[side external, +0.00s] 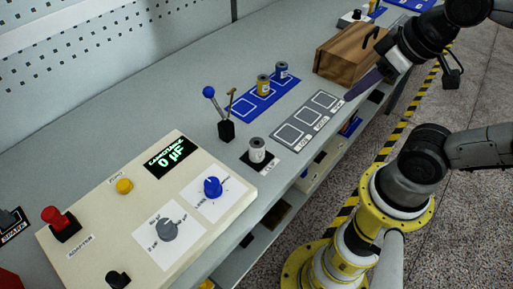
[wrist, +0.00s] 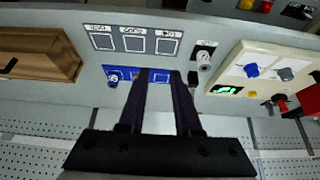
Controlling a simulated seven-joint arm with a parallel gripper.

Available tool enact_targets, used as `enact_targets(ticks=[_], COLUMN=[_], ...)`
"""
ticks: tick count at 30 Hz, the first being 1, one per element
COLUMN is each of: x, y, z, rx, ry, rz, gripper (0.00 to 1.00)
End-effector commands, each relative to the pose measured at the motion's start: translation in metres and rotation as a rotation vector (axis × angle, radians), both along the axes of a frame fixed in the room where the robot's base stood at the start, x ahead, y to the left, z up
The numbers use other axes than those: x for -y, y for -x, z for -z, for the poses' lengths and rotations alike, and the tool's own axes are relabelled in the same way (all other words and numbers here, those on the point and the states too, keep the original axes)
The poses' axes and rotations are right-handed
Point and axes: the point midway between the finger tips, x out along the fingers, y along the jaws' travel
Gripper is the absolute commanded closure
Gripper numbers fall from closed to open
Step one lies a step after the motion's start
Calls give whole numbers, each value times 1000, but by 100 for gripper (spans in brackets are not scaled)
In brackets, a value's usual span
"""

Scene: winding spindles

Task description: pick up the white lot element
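The white lot element (side external: 257,150) is a small white cylinder standing upright on a black pad in the side view, between the grey three-square plate and the cream control panel. It also shows in the wrist view (wrist: 203,58), right of the fingers. My gripper (side external: 352,95) is beside the wooden box in the side view, well apart from the white element. In the wrist view its two long dark fingers (wrist: 158,76) are spread with a gap between them and nothing held.
The wooden box (side external: 346,55) stands near my gripper. A blue plate (side external: 243,106) carries yellow and blue cylinders. A blue-knobbed lever (side external: 226,130) stands close behind the white element. The cream panel (side external: 90,222) has knobs and a display. The grey plate (side external: 290,133) looks empty.

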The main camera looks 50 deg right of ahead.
Motion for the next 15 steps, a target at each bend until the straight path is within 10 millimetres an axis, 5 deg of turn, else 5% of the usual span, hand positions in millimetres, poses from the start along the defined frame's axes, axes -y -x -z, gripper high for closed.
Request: enact_targets(ticks=[1,7,15], x=[0,0,0], y=[0,0,0], z=[0,0,0], rx=[0,0,0], ry=[0,0,0], rz=[0,0,0], gripper=[57,21,19])
